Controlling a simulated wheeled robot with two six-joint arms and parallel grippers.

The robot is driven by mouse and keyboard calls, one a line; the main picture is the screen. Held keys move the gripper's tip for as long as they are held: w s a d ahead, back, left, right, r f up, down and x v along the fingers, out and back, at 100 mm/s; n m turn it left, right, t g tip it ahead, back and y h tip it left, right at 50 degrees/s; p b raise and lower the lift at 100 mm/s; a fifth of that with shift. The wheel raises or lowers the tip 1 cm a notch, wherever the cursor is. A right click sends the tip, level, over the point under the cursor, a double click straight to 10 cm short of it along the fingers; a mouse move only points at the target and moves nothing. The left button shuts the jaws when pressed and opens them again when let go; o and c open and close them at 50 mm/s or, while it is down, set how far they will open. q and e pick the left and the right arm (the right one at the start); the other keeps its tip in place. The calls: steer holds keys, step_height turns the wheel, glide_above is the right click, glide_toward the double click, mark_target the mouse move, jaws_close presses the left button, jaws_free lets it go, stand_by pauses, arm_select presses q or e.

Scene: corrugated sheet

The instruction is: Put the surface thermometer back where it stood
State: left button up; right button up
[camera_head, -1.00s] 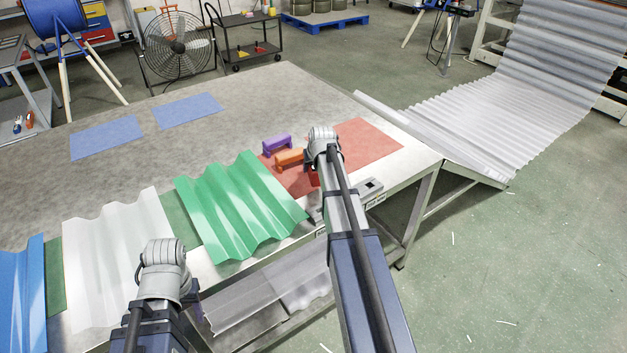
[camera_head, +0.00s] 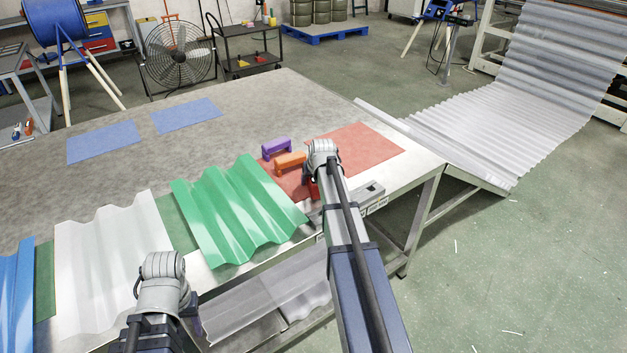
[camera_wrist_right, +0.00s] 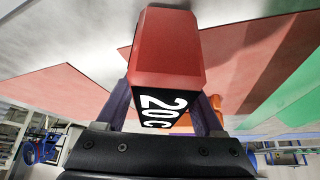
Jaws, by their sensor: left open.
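The surface thermometer, a red block (camera_wrist_right: 166,50) with a black face marked "20C", fills the middle of the right wrist view. My right gripper (camera_wrist_right: 165,112) has a finger against each side of it and is shut on it. In the head view the wrist mostly hides this gripper, and only a bit of the red block (camera_head: 313,189) shows, by the near edge of the red mat (camera_head: 365,150). I cannot tell whether the block touches the table. My left gripper (camera_head: 196,326) is open and empty in front of the table's near edge, partly hidden by its wrist.
An orange handle-shaped block (camera_head: 290,161) and a purple one (camera_head: 277,148) stand close beyond my right gripper. A green corrugated sheet (camera_head: 235,210) lies left of it, then a white one (camera_head: 108,250). The grey tabletop (camera_head: 230,125) behind is mostly clear.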

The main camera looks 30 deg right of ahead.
steer(key=shift+o, duration=0.8)
steer(key=shift+r, duration=0.1)
steer(key=shift+r, duration=0.15)
steer(key=p+v, duration=1)
steer(key=v, duration=0.2)
steer(key=shift+p, duration=0.4)
steer(key=shift+a, duration=0.1)
